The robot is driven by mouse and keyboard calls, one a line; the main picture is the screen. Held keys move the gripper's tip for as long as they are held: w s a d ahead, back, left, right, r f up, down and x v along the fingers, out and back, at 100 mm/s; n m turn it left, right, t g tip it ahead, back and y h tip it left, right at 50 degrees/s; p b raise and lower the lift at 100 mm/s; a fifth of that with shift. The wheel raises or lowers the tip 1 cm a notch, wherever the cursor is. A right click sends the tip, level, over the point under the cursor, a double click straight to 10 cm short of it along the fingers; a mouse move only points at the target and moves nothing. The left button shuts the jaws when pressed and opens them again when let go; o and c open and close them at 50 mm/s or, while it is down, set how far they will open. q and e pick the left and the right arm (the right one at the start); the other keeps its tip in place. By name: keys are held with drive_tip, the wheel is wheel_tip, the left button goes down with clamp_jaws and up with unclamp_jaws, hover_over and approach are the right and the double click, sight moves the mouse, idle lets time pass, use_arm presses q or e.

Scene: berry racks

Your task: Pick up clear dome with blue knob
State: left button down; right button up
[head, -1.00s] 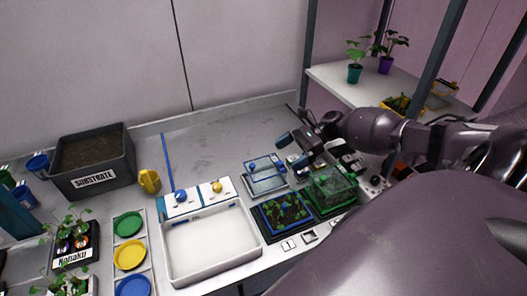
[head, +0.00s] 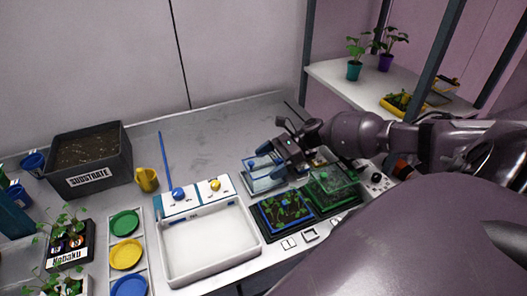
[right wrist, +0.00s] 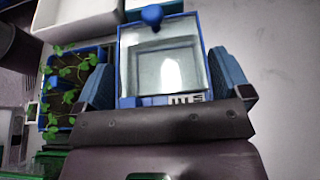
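The clear dome (head: 262,182) with a blue knob stands on the table behind the blue-rimmed seedling tray (head: 261,221). In the right wrist view the dome (right wrist: 165,65) is a clear box with a blue base edge, and its blue knob (right wrist: 152,14) shows at the top. My right gripper (head: 276,158) is over the back right side of the dome and partly hides it. In the right wrist view its two blue fingers (right wrist: 163,80) are apart, one on each side of the dome, with small gaps. My left gripper is not in view.
A green tray with a clear cover (head: 332,186) stands close on the right. A white basin (head: 208,262) and a panel with blue and yellow knobs (head: 197,196) are left. A dark substrate box (head: 92,178) stands far left. The table behind the dome is clear.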

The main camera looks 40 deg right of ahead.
sight(270, 163)
drive_tip(key=c, duration=0.4)
drive_tip(key=shift+c, duration=0.2)
wheel_tip(270, 163, up, 20)
drive_tip(key=p, duration=0.1)
drive_tip(key=shift+s, duration=0.1)
